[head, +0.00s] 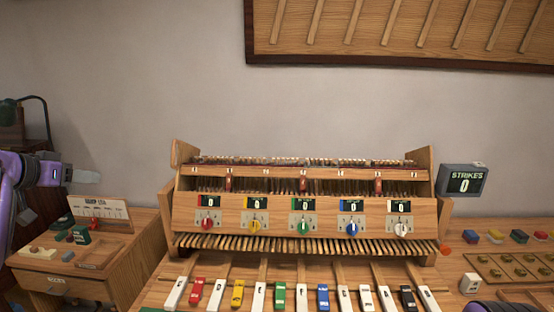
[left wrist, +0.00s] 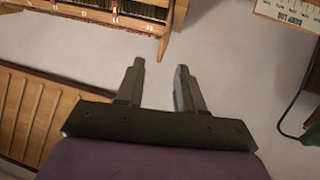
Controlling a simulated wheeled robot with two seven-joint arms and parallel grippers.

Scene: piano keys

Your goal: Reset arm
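My left gripper (head: 84,176) is at the left edge of the head view, raised above the side cabinet, with its purple arm behind it. In the left wrist view its two grey fingers (left wrist: 159,80) stand apart with nothing between them. My right gripper does not show; only a bit of purple, likely my right arm, is at the bottom right of the head view. The wooden piano-key machine (head: 303,214) stands in the middle, with colored knobs and counters reading 0. Its front keys (head: 280,295) are white, red, yellow, green, blue and black.
A small wooden cabinet (head: 62,284) with colored blocks stands at the left. A strikes display (head: 464,180) reading 0 is at the right. Loose colored blocks (head: 519,236) and a board with brass discs (head: 505,268) lie on the right side of the table. The wall behind is bare below a wooden frame.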

